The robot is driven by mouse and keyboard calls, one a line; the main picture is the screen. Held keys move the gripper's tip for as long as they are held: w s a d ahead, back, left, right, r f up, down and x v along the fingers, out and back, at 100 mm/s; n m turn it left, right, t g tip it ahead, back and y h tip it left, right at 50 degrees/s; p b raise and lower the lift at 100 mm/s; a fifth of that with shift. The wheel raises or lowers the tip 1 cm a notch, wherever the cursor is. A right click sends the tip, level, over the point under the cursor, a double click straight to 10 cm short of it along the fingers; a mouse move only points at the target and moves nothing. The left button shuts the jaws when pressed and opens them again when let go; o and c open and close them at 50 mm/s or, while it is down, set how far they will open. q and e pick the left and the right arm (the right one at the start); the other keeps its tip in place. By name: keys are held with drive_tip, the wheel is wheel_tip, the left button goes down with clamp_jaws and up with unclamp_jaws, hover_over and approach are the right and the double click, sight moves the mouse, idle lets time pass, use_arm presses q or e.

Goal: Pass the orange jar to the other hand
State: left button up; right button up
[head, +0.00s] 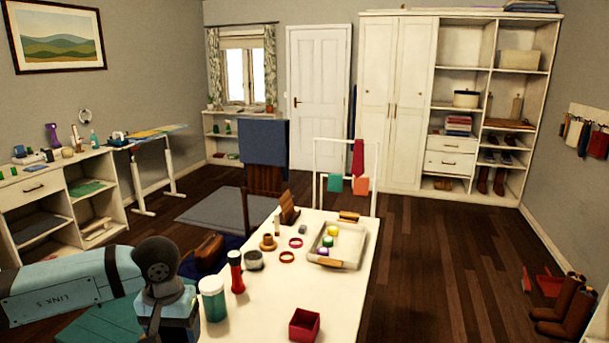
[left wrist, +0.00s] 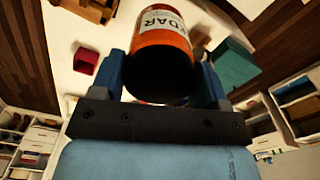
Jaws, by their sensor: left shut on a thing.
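The orange jar (left wrist: 163,52) with a white label shows in the left wrist view, between the two blue fingers of my left gripper (left wrist: 163,82). The gripper is shut on it, and the jar's dark end faces the camera. In the head view my left gripper (head: 170,312) is at the lower left, beside the near left edge of the white table (head: 345,285). I cannot make out the jar there; the wrist seems to hide it. My right gripper is in neither view.
A white-lidded green jar (head: 213,300) and a red bottle (head: 236,272) stand close to my left gripper. A red open box (head: 304,325) sits at the table's near end. A tray (head: 362,247) with coloured balls lies farther back. A teal box (head: 95,322) is at the lower left.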

use_arm(q)
drive_tip(key=r+p, duration=0.1)
drive_tip(key=r, duration=0.1)
drive_tip(key=s+r+p, duration=0.1)
drive_tip(key=r+p, duration=0.1)
drive_tip(key=r, duration=0.1)
drive_tip(key=r+p, duration=0.2)
drive_tip(key=r, duration=0.1)
drive_tip(key=shift+s+r, duration=0.15)
drive_tip(key=shift+s, duration=0.05)
drive_tip(key=shift+s+r+p, duration=0.15)
drive_tip(key=shift+r+p, duration=0.1)
drive_tip(key=shift+p, duration=0.25)
